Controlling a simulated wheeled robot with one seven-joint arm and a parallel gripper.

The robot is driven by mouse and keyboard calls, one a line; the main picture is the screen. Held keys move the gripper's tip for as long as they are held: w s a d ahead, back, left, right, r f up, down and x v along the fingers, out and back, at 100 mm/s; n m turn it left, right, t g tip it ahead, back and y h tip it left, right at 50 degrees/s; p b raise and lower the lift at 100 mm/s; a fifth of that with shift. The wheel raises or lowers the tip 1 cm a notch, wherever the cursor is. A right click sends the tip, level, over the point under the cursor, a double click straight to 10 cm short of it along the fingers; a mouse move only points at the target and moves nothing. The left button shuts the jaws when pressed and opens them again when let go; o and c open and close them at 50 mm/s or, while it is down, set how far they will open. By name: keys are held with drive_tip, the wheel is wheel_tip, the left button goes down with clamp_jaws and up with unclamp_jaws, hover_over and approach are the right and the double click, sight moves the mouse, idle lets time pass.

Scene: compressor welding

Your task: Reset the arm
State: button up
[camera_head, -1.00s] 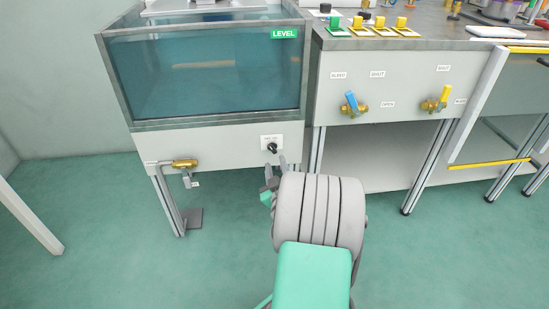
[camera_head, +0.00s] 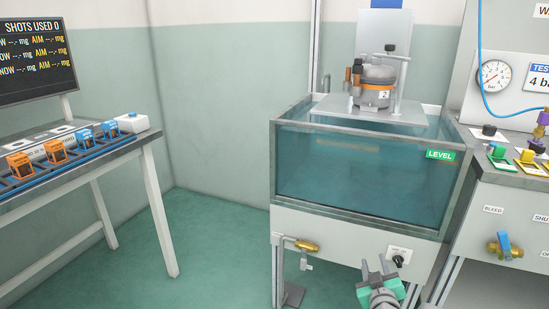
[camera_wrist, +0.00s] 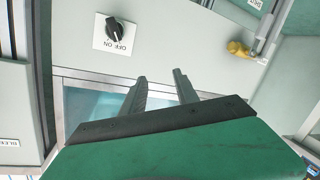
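My gripper (camera_head: 374,266) is in front of the water tank's lower panel in the head view, just left of and below the black on/off knob (camera_head: 398,260). In the wrist view my gripper (camera_wrist: 160,74) shows two grey fingers apart with nothing between them. The knob (camera_wrist: 115,32) on its white plate is beyond the fingertips, up and to the left, and the fingers are clear of it. The arm behind the gripper is mostly out of the head view.
The water tank (camera_head: 290,175) carries a compressor (camera_head: 374,84) on a plate above the water. A brass valve (camera_head: 306,246) juts from its lower left. A bench (camera_head: 100,165) with a screen (camera_head: 35,55) stands left, a valve panel (camera_head: 470,235) right. Green floor between is clear.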

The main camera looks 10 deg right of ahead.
drive_tip(key=a+r+n+g+y+p, duration=0.1)
drive_tip(key=a+r+g+y+p, duration=0.15)
drive_tip(key=a+r+p, duration=0.7)
drive_tip(key=a+r+n+g+y+p, duration=0.15)
drive_tip(key=a+r+y+p, duration=0.25)
drive_tip(key=a+r+p, duration=0.55)
drive_tip(key=s+a+r+m+g+p, duration=0.1)
drive_tip(key=s+a+r+g+p, duration=0.2)
drive_tip(key=s+r+p, duration=0.4)
drive_tip(key=s+a+r+m+g+p, duration=0.2)
drive_tip(key=s+r+p, duration=0.5)
drive_tip(key=r, duration=0.8)
drive_tip(key=shift+s+a+g+p, duration=0.2)
drive_tip(key=shift+a+g+p, duration=0.25)
drive_tip(key=shift+g, duration=0.75)
drive_tip(key=shift+a, duration=0.1)
